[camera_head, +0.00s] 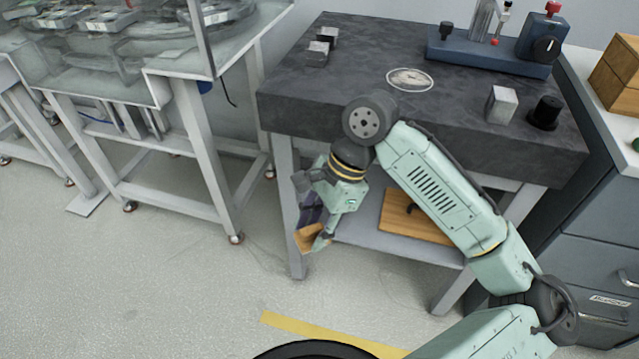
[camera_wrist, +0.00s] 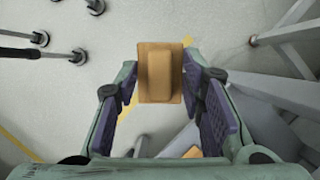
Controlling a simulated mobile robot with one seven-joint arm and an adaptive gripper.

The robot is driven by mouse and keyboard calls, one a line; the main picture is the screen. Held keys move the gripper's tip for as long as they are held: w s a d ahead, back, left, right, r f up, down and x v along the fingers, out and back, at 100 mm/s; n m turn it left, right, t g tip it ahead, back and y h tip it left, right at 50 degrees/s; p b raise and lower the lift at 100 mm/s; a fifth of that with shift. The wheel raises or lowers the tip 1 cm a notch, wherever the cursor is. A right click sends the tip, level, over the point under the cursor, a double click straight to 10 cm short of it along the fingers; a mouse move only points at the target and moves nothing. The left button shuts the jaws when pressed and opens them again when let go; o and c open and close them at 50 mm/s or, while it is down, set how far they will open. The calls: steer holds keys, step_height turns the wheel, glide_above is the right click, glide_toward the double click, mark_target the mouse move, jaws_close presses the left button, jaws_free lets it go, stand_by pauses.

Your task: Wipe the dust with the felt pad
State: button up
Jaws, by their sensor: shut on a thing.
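The felt pad (camera_head: 307,239) is a small orange-tan block with a raised grip. My gripper (camera_head: 320,222) is shut on it and holds it in the air in front of the left legs of the dark stone table (camera_head: 340,85), below the level of its top. In the wrist view, the pad (camera_wrist: 160,75) sits between the purple fingertips of my gripper (camera_wrist: 161,88), with grey floor beyond. A pale patch that looks like the dust (camera_head: 410,78) lies inside a white ring on the table top, well above and apart from the pad.
Two small metal blocks (camera_head: 321,46) stand on the table's back left. A blue fixture (camera_head: 490,50) stands at the back right, with a silver block (camera_head: 501,104) and a black cylinder (camera_head: 545,112) in front. A wooden board (camera_head: 412,218) lies on the lower shelf. A glazed bench (camera_head: 150,70) stands left.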

steer(key=w+f+n+h, duration=0.1)
steer(key=w+f+n, duration=0.2)
steer(key=f, duration=0.9)
steer(key=w+a+f+n+g+h, duration=0.1)
steer(key=w+f+n, duration=0.3)
steer(key=f, duration=0.8)
steer(key=w+f+n+g+h, duration=0.1)
steer(key=w+f+n+h, duration=0.1)
steer(key=f+n, duration=0.4)
steer(key=shift+w+a+f, duration=0.25)
steer(key=shift+w+f, duration=0.4)
steer(key=shift+f, duration=2.25)
